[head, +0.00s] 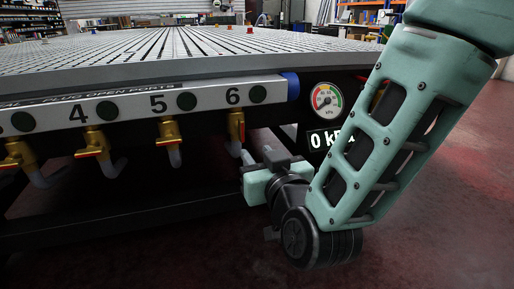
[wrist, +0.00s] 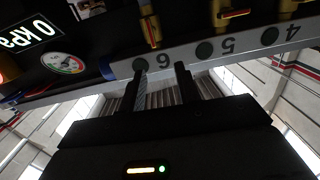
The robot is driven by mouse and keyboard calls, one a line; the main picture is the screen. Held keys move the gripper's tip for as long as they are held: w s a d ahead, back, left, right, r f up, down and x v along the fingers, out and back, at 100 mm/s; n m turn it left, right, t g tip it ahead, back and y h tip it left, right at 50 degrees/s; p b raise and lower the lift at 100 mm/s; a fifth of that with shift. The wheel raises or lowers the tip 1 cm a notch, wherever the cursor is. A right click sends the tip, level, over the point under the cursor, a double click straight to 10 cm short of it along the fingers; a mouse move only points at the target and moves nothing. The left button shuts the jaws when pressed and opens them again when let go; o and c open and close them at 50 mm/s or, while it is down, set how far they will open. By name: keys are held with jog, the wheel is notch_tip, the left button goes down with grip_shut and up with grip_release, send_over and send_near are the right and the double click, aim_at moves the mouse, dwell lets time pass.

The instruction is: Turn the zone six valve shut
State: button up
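The zone six valve (head: 236,128) is a brass body with a red lever under the label 6 on the table's front rail. In the wrist view, which is upside down, the valve (wrist: 149,24) shows its red lever lying along the body, while the valve five lever lies crosswise. My gripper (head: 256,164) is below and slightly right of the valve in the head view, apart from it. In the wrist view my gripper's two dark fingers (wrist: 161,68) stand apart with nothing between them, reaching toward the rail by the 6. The fingertips are hard to make out in the head view.
Valve five (head: 170,135) and valve four (head: 95,145) stand left along the rail (head: 130,103), with pipes below. A pressure gauge (head: 326,100) and a display reading 0 kPa (head: 323,139) are right of valve six. Open floor lies in front.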

aim_at(242, 127)
jog(key=shift+t+h, duration=0.4)
jog(key=b+x, duration=0.1)
jog(key=x, duration=0.4)
jog(key=b+x, duration=0.2)
jog(key=x, duration=0.3)
jog(key=f+b+x, duration=0.1)
jog(key=x, duration=0.5)
jog(key=shift+w+d, duration=0.1)
jog(key=shift+d, duration=0.3)
jog(key=shift+w+a+r, duration=0.15)
jog(key=shift+w+r, duration=0.05)
jog(key=shift+w, duration=0.5)
jog(key=shift+c, duration=0.3)
grip_shut()
